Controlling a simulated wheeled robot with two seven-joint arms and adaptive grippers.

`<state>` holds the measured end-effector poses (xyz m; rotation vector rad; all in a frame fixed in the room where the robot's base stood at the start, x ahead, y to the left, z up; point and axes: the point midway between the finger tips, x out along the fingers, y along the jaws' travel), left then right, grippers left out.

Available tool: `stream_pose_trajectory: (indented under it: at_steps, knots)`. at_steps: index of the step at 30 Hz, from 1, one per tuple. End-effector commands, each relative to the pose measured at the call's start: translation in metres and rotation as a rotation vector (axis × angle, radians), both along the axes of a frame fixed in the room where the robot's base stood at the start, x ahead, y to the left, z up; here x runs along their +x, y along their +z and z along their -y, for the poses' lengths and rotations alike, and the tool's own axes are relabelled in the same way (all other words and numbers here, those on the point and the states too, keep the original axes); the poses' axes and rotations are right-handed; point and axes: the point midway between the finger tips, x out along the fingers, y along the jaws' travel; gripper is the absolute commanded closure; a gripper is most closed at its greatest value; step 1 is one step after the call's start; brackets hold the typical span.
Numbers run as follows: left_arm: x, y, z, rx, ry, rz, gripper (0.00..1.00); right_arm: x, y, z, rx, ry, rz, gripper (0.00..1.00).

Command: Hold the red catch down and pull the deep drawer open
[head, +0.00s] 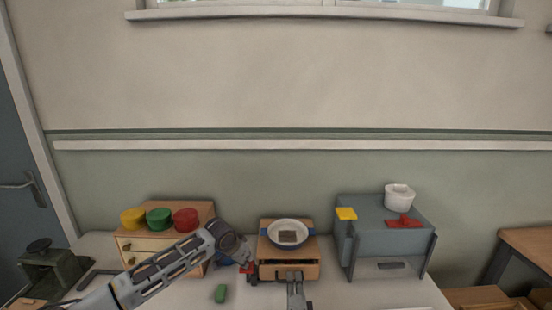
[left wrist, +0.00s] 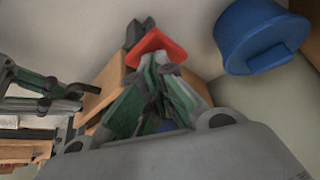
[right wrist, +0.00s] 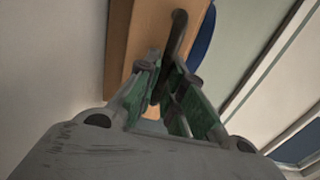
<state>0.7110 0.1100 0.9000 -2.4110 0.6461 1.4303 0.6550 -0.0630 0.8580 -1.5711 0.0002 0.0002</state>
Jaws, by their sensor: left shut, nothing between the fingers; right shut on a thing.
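The small wooden drawer box (head: 268,246) stands mid-table, with a dark gap above its drawer front (head: 305,271). The red catch (head: 250,267) is at the box's left side; it also shows in the left wrist view (left wrist: 158,44). My left gripper (head: 244,267) is shut and empty, its fingertips against the catch (left wrist: 158,62) as far as I can see. How far the catch is pressed I cannot tell. My right gripper (head: 294,276) is shut on the drawer's dark bar handle (right wrist: 178,38), in front of the drawer.
A dish (head: 288,226) with a brown square sits on the box. A blue pot (left wrist: 255,40) is close beside my left gripper. A wooden cabinet (head: 150,246) stands left, a grey cabinet (head: 390,241) right.

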Motion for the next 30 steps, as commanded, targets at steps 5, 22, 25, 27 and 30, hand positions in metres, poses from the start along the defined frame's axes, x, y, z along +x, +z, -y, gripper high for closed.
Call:
stream_pose_trajectory:
  at_steps: [5,22,25,27,30]
  knots:
    - [0.000,-0.001,0.000,0.000,0.000,-0.001,1.00,-0.005,-0.002,0.000,0.000,0.000,-0.004,1.00]
    - [0.000,-0.001,0.000,0.000,0.000,-0.001,1.00,-0.019,-0.002,0.000,0.000,0.001,-0.004,1.00]
    - [0.000,-0.001,0.000,0.000,0.000,-0.001,1.00,-0.021,-0.002,0.000,0.000,0.001,-0.003,1.00]
    - [0.000,-0.001,0.000,0.000,0.000,-0.001,1.00,-0.021,-0.002,0.000,0.000,0.001,-0.003,1.00]
    - [0.000,-0.001,0.000,0.000,0.000,-0.001,1.00,-0.022,-0.002,0.000,0.000,0.001,-0.003,1.00]
